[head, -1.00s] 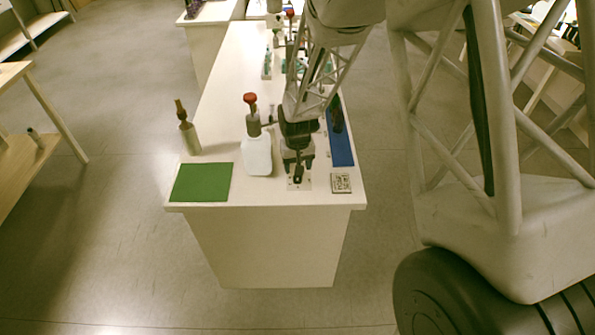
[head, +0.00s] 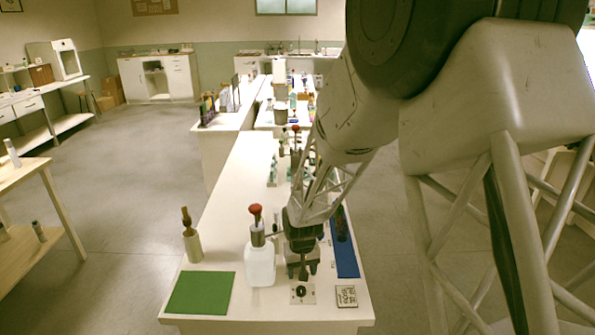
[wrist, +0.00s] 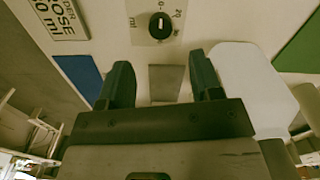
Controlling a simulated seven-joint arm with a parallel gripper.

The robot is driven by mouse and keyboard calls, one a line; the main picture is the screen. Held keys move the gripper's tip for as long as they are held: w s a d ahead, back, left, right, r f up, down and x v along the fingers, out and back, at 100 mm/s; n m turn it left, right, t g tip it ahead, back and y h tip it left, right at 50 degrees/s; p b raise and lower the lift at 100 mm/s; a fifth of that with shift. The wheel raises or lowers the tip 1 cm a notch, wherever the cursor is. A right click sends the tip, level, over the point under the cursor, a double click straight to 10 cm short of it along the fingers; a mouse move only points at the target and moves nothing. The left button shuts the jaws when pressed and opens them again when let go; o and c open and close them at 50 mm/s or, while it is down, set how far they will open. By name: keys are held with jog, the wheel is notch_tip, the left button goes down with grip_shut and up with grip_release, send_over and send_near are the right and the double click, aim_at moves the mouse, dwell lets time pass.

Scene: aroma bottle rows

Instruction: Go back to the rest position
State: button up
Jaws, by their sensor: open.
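My gripper (head: 303,272) is above the near end of the white bench (head: 262,303), just right of a white bottle with a red-topped cap (head: 260,266). In the wrist view my gripper (wrist: 160,82) shows two dark fingers spread apart with nothing between them. A small plate with a black dial (wrist: 159,26) lies beyond the fingertips, and the white bottle (wrist: 245,85) stands close beside the right finger. The dial plate also shows in the head view (head: 302,293), just in front of my gripper.
A green mat (head: 201,293) lies at the near left, with a slim brown-topped bottle (head: 191,238) behind it. A blue mat (head: 346,258) lies right of my gripper, and a small printed label plate (head: 346,296) at the near right. More bottles stand farther along the bench.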

jog(key=s+d+r+m+t, duration=0.1)
jog(key=s+d+r, duration=0.45)
jog(key=r, duration=0.45)
jog(key=s+d+r, duration=0.5)
jog(key=s+r, duration=0.2)
jog(key=r, duration=0.2)
jog(key=s+d+r, duration=0.2)
jog(key=s+r, duration=0.1)
jog(key=s, duration=0.3)
jog(key=s+d+r+m+t, duration=0.1)
jog(key=s+d+r, duration=0.1)
jog(key=s, duration=0.5)
jog(key=s+d+r, duration=0.2)
jog(key=s+r, duration=0.1)
jog(key=s, duration=0.4)
jog(key=shift+s+d+r+m+t, duration=0.15)
jog(key=shift+s+r+m+t, duration=0.05)
jog(key=shift+r+m+t, duration=0.15)
